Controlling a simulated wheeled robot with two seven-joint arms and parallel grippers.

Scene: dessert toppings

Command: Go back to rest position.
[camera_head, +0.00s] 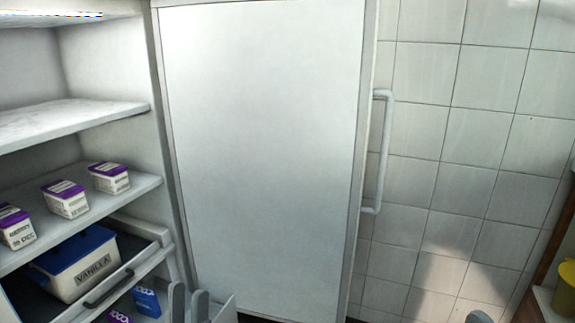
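Two upright grey fingers of my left gripper (188,304) show at the bottom edge, left of centre. A gap shows between them and nothing is seen held, so it looks open. It is in front of the low part of the shelving, right of the blue carton (147,301). A small rounded grey tip (478,317) at the bottom right may be part of my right gripper; its fingers cannot be made out.
White shelves (85,122) on the left hold several purple-topped cartons (66,199). A blue-lidded vanilla tub (82,265) sits in a drawer with a dark handle (109,288). A large white door (265,150) with a handle (385,150) fills the middle. A yellow-topped container (566,290) stands right.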

